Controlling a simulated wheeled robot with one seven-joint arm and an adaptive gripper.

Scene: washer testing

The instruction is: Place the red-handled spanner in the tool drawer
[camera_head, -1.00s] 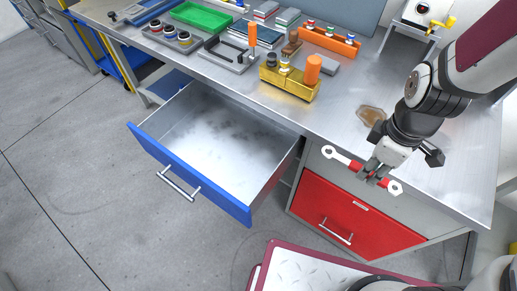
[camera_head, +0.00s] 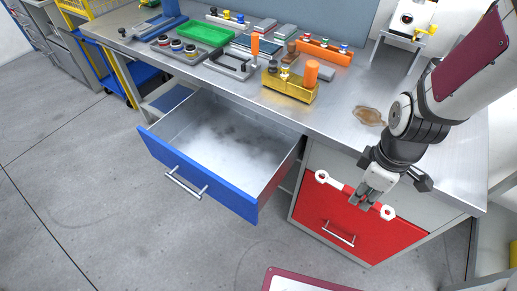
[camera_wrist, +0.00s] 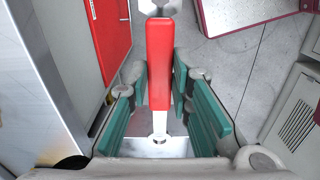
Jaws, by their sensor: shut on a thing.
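The red-handled spanner (camera_wrist: 160,65) is in my gripper, with the fingers on both sides of its red handle in the wrist view. In the head view the spanner (camera_head: 322,177) has white ends and a red middle. My gripper (camera_head: 367,201) is shut on it, in front of the bench edge and the red drawer front. The tool drawer with a blue front (camera_head: 200,172) is pulled out to the left of my gripper. Its grey inside looks empty. The spanner is outside the drawer, to its right.
The closed red drawer (camera_head: 345,232) is below the bench top. A yellow block with an orange-handled tool (camera_head: 290,87), a green tray (camera_head: 206,34) and an orange rack (camera_head: 325,50) stand on the bench. A brown stain (camera_head: 368,116) lies near the arm. Floor in front is clear.

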